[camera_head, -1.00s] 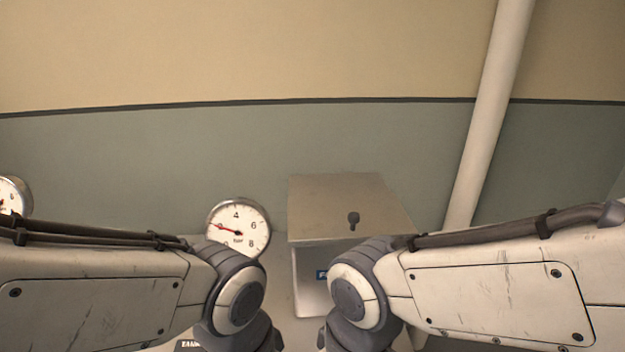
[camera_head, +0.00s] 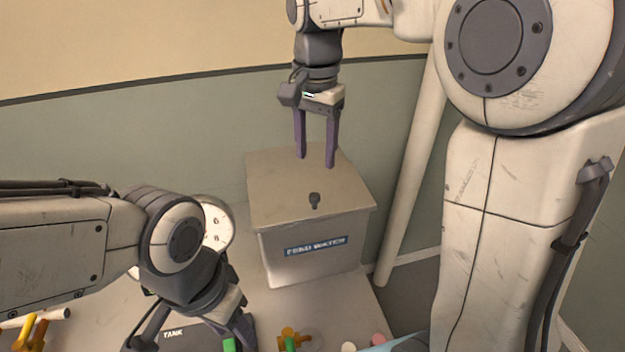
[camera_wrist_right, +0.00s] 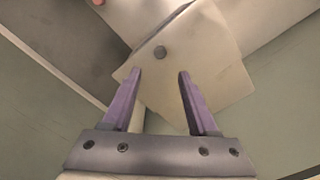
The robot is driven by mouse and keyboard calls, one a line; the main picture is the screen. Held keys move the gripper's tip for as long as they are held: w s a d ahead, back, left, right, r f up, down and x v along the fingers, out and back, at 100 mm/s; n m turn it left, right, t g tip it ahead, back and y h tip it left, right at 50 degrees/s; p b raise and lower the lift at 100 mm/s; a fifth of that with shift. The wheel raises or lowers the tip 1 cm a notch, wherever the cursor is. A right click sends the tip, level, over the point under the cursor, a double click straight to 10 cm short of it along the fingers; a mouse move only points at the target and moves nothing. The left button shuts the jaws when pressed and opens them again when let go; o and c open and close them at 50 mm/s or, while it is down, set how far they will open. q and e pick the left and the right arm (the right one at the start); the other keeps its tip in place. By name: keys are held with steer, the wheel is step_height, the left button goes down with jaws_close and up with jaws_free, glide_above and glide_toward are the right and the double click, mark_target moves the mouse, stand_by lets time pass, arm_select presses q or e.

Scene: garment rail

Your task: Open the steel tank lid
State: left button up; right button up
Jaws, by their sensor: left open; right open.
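The steel tank (camera_head: 325,265) is a box with a blue "FEED WATER" label, right of the middle in the head view. Its flat lid (camera_head: 280,185) lies shut on top, with a small dark knob (camera_head: 314,201) near the front edge. The knob also shows in the right wrist view (camera_wrist_right: 160,52), on the lid (camera_wrist_right: 215,70). My right gripper (camera_head: 316,161) is open and empty, its purple fingers pointing down over the back part of the lid, behind the knob. Whether the fingertips touch the lid is unclear. My left gripper (camera_head: 238,338) is low in front, partly cut off, open.
A round gauge (camera_head: 218,225) stands left of the tank, partly behind my left arm. A pale pipe (camera_head: 408,190) runs down the wall at right. Orange valve handles (camera_head: 296,334) and pink and white round parts (camera_head: 377,340) lie in front. The wall is close behind.

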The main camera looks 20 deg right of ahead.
mark_target(315, 195)
step_height(315, 195, down, 10)
steer(key=shift+s+r+p, duration=0.1)
steer(key=shift+r+p, duration=0.05)
steer(key=shift+p, duration=0.15)
jaws_close()
stand_by(1.4)
